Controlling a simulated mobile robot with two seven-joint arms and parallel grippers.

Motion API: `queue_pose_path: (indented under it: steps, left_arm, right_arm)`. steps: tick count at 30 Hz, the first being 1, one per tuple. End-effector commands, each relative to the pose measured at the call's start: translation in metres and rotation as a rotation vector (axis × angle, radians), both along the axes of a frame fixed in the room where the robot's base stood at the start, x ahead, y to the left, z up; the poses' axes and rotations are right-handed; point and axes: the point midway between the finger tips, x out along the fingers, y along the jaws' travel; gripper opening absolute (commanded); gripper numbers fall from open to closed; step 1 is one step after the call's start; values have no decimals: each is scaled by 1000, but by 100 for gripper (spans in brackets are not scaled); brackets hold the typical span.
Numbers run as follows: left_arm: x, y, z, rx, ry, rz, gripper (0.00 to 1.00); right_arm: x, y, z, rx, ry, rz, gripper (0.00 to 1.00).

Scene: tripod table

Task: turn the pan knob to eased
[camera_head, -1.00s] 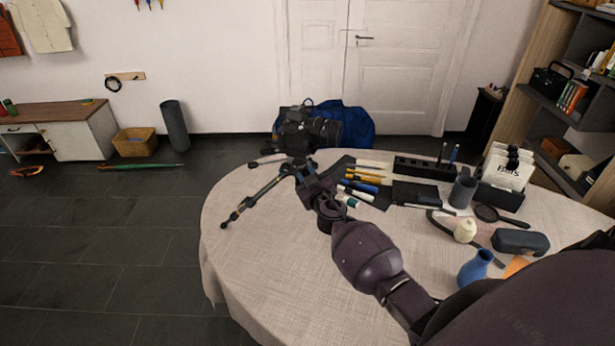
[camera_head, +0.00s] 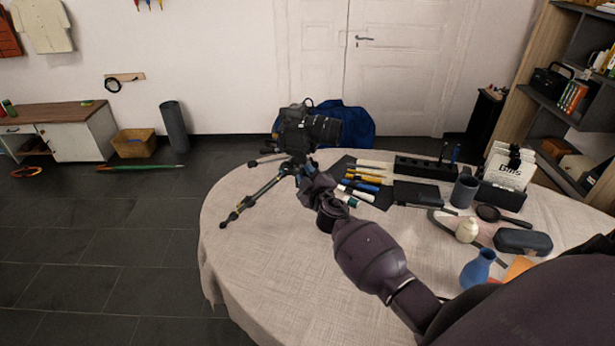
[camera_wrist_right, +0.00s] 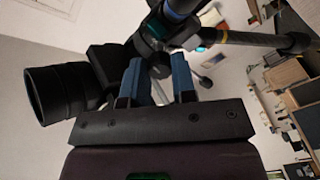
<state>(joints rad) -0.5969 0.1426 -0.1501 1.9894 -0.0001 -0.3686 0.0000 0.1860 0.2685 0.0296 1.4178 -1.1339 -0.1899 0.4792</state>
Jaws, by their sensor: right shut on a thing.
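A black camera (camera_head: 303,130) with a long lens sits on a small tripod (camera_head: 262,192) on the round table. It also shows in the right wrist view, with its lens (camera_wrist_right: 55,93) at the left and the tripod's parts (camera_wrist_right: 185,25) above. My right gripper (camera_head: 302,172) reaches the tripod head just below the camera. In the right wrist view its two blue-tipped fingers (camera_wrist_right: 159,80) are closed around a small part of the tripod head. The pan knob itself is hidden between the fingers, so its setting does not show. My left gripper is not in view.
The cloth-covered table (camera_head: 250,265) is clear at front left. Right of the tripod lie markers (camera_head: 362,180) on a dark mat, a black pen block (camera_head: 425,167), a grey cup (camera_head: 465,190), a blue vase (camera_head: 477,268) and a dark case (camera_head: 523,241).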

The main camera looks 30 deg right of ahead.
Motion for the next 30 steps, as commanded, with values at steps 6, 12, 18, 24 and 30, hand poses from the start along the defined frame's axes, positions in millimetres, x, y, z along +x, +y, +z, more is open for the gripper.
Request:
queue_pose_path:
  steps: [6,12,18,24,30]
  left_arm:
    - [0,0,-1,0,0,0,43]
    - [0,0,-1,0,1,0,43]
    - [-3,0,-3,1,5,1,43]
    - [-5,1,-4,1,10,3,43]
    - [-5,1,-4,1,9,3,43]
  right_arm:
    - [0,0,0,-57,12,-1,1]
    - [0,0,0,-71,15,-1,1]
    - [0,0,0,-71,15,-1,1]
    - [0,0,0,-71,14,0,45]
    - [0,0,0,-71,14,0,51]
